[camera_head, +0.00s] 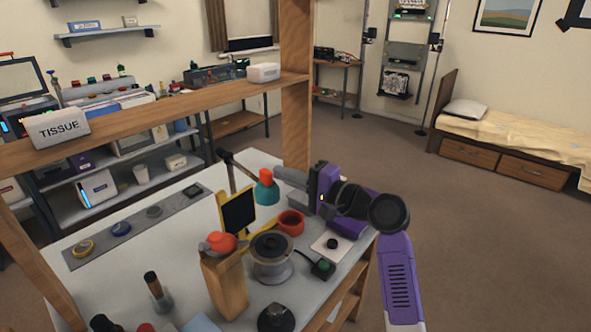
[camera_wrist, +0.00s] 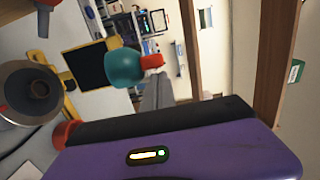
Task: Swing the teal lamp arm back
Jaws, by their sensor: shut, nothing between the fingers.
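The teal lamp head (camera_head: 264,192) with its orange-red end hangs over the workbench on a dark lamp arm (camera_head: 238,168) that runs up and left. In the wrist view the teal lamp head (camera_wrist: 122,68) is just left of my fingertips, and its red end lies at the tips. My gripper (camera_head: 279,174) is shut and empty, to the right of the lamp head. In the wrist view my gripper (camera_wrist: 155,78) also shows shut. I cannot tell whether the tips touch the lamp. The lamp's base is hidden.
A black panel on a yellow stand (camera_head: 238,213) is left of the lamp head. A red ring (camera_head: 291,222), a spool-like lens stand (camera_head: 270,268) and a wooden block (camera_head: 226,287) stand in front. A wooden post (camera_head: 296,90) and shelf (camera_head: 180,108) rise behind.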

